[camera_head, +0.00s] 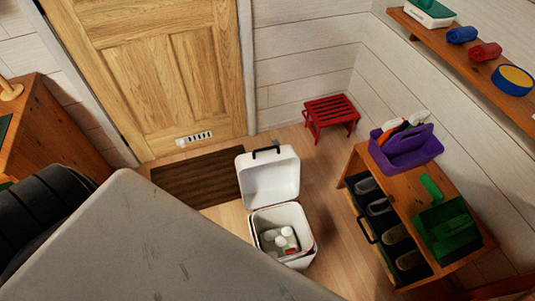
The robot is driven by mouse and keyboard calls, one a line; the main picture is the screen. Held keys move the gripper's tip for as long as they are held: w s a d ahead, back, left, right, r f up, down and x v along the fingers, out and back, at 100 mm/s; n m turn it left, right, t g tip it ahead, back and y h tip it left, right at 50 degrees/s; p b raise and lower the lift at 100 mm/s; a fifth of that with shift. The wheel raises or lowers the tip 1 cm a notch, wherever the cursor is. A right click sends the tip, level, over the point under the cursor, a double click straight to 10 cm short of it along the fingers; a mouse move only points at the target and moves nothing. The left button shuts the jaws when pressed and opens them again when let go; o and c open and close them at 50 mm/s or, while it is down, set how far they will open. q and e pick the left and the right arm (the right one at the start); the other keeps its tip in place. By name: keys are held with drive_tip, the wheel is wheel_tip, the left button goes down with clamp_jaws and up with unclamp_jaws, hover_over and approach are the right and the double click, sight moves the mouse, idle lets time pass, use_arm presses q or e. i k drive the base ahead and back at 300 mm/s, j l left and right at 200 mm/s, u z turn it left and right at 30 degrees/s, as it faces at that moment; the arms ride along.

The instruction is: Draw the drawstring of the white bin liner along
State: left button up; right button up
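I see no white bin liner and no drawstring that I can make out. The nearest white thing is a box (255,222) with its lid (268,180) raised, standing on the floor at the middle. Several bottles (281,240) with pale caps are inside it. Neither of my grippers is in view. A large grey scuffed surface fills the lower left and middle and hides what lies behind it.
A wooden shoe rack (362,192) at the right bears a purple caddy (425,151) and a green dustpan (447,228). A red stool (332,112) stands by the wall. A brown mat (190,178) lies before the wooden door (165,75). A wall shelf (440,44) holds rolls.

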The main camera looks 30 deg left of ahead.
sight(292, 250)
drive_tip(key=i+l+u, duration=0.1)
drive_tip(key=l, duration=0.45)
drive_tip(key=i+l+u, duration=0.1)
drive_tip(key=l, duration=0.4)
drive_tip(key=u, duration=1.45)
